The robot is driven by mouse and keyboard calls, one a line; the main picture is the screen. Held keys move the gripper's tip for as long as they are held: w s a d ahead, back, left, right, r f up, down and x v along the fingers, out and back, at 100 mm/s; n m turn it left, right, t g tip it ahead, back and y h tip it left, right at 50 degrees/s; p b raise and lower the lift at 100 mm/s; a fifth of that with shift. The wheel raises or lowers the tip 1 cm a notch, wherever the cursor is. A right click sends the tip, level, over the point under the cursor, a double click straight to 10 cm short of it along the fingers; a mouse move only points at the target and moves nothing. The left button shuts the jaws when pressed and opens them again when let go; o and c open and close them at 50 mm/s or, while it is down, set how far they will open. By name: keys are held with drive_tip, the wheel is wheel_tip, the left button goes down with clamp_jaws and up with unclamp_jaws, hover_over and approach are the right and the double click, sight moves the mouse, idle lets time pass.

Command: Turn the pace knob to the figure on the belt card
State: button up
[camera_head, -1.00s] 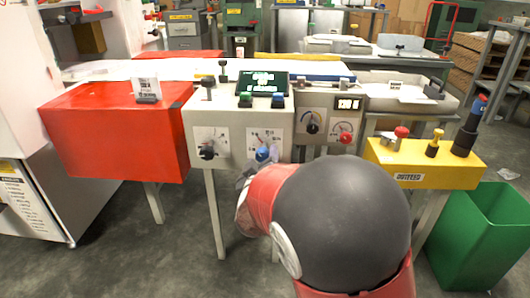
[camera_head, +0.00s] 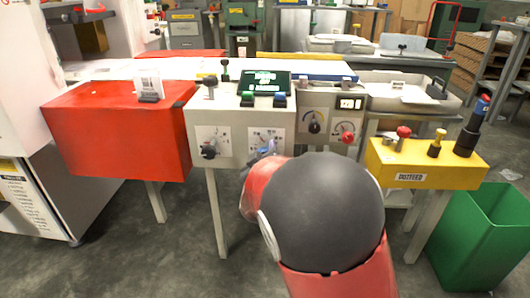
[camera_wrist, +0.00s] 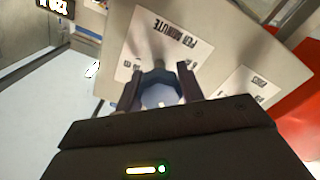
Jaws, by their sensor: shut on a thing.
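The pace knob (camera_wrist: 160,96) is blue and sits on a white plate marked PER MINUTE (camera_wrist: 170,42), which appears upside down in the wrist view. My gripper (camera_wrist: 159,80) has one finger on each side of the knob and is shut on it. In the head view the blue knob (camera_head: 264,149) shows just above my red and black arm, which hides much of the gripper. The knob's pointer and exact setting cannot be made out. A small white card (camera_head: 150,83) stands in a black holder on the red box; its print is too small to read.
A black knob (camera_head: 209,151) is left of the blue one on the pale panel (camera_head: 229,120). A screen (camera_head: 265,82) and buttons are above. A dial (camera_head: 315,122) and red knob (camera_head: 347,137) are to the right, then a yellow box (camera_head: 412,177) and green bin (camera_head: 480,240).

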drive_tip(key=shift+f+m+b, duration=0.1)
drive_tip(key=shift+m+b, duration=0.2)
drive_tip(key=shift+b, duration=0.05)
drive_tip(key=shift+f+m+b, duration=0.1)
drive_tip(key=shift+m+b, duration=0.4)
drive_tip(key=shift+b, duration=0.05)
drive_tip(key=m+b, duration=0.6)
drive_tip(key=m, duration=0.1)
drive_tip(key=shift+m+b, duration=1.35)
drive_tip(key=shift+m, duration=0.25)
drive_tip(key=o, duration=1)
drive_tip(key=shift+s+r, duration=0.15)
drive_tip(key=shift+r, duration=0.05)
